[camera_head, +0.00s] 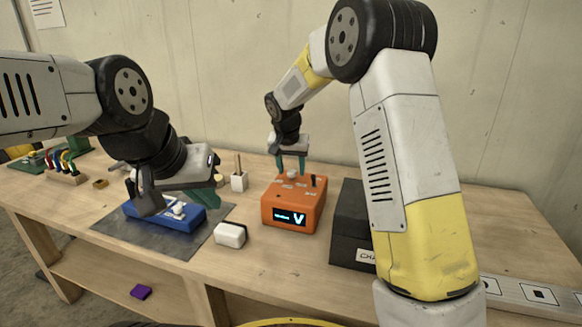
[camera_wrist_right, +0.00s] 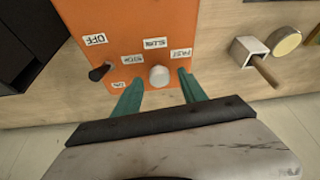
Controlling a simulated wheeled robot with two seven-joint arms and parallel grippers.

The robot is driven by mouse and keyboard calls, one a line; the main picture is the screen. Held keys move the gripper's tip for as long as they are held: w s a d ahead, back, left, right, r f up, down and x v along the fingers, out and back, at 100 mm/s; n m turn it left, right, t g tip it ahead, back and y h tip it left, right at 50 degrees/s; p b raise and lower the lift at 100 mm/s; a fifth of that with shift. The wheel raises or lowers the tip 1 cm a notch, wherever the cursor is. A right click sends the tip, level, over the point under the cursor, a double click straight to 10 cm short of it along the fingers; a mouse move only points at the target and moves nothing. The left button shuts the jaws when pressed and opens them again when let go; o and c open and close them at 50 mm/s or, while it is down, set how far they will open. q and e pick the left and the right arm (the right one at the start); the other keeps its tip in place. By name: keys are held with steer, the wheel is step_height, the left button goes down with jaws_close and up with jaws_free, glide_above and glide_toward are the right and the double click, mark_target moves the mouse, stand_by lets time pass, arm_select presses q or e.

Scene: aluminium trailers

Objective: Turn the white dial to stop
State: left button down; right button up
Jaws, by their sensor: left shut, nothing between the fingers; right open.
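The white dial (camera_wrist_right: 159,76) is a small round knob on top of the orange box (camera_head: 292,208). In the right wrist view it lies between my right gripper's teal fingertips, with a gap visible on each side. Labels STOP, SLOW and FAST surround it; I cannot tell which one it points to. My right gripper (camera_wrist_right: 157,86) is open and points down at the dial; it also shows in the head view (camera_head: 291,168). My left gripper (camera_head: 208,200) is shut and empty, above and beside the blue box (camera_head: 150,216), which it partly hides.
A black toggle (camera_wrist_right: 98,73) beside ON and OFF labels sits near the dial. A white block (camera_head: 230,235) lies in front of the orange box. A black box (camera_head: 347,225) stands to its right, and a small holder (camera_head: 239,181) behind left. The wooden bench (camera_head: 262,262) is bare in front.

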jaws_close()
steer(key=shift+n, duration=0.3)
steer(key=n, duration=0.2)
steer(key=n+y, duration=0.1)
steer(key=n, duration=0.1)
steer(key=n+y, duration=0.1)
steer(key=n, duration=0.1)
steer(key=shift+d+g, duration=0.3)
steer(key=shift+d, duration=0.05)
steer(key=n+y, duration=0.1)
steer(key=n, duration=0.1)
steer(key=n+g+y, duration=0.1)
steer(key=n, duration=0.2)
steer(key=shift+w, duration=0.1)
steer(key=shift+n, duration=0.3)
jaws_free()
